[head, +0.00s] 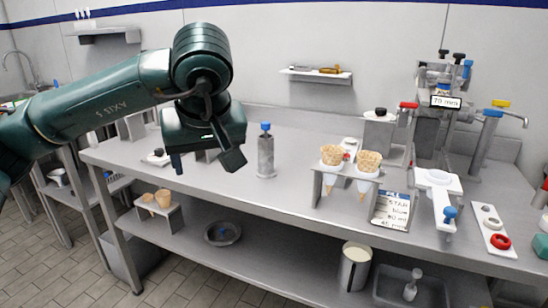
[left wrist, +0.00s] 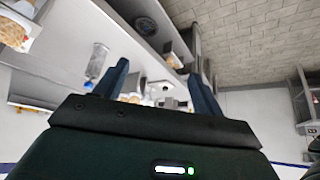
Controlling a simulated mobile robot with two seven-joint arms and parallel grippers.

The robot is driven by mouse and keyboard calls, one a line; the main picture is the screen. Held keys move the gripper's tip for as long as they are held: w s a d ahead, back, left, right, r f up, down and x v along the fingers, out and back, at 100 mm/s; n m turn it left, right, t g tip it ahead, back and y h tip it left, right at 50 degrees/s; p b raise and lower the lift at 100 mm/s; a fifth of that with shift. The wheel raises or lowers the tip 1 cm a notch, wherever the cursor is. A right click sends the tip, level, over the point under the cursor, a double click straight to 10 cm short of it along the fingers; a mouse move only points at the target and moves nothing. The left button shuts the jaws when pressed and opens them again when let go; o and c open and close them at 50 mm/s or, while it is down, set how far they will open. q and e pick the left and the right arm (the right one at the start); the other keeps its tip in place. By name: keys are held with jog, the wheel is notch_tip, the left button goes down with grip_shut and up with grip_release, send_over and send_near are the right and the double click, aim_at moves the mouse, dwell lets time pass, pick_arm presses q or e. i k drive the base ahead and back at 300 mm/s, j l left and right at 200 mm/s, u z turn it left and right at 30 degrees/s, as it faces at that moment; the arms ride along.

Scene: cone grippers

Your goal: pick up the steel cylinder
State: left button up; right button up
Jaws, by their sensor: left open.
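The steel cylinder (head: 265,158) stands upright on the steel counter, with a blue knob on top, near the middle of the head view. In the left wrist view a grey cylinder (left wrist: 97,62), which looks like the same one, lies left of the fingers. My left gripper (head: 205,162) is open and empty, to the left of the cylinder and apart from it. Its two fingers (left wrist: 158,72) also show in the left wrist view with nothing held between them. My right gripper is not in view.
A stand with two waffle cones (head: 350,160) is right of the cylinder, with a label card (head: 391,210) beside it. A tap machine (head: 435,110) stands farther right. The steel counter (head: 255,205) is clear in front of the cylinder. A lower shelf holds a bowl (head: 222,234).

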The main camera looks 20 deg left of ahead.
aim_at(266, 170)
jog(key=i, duration=1.1)
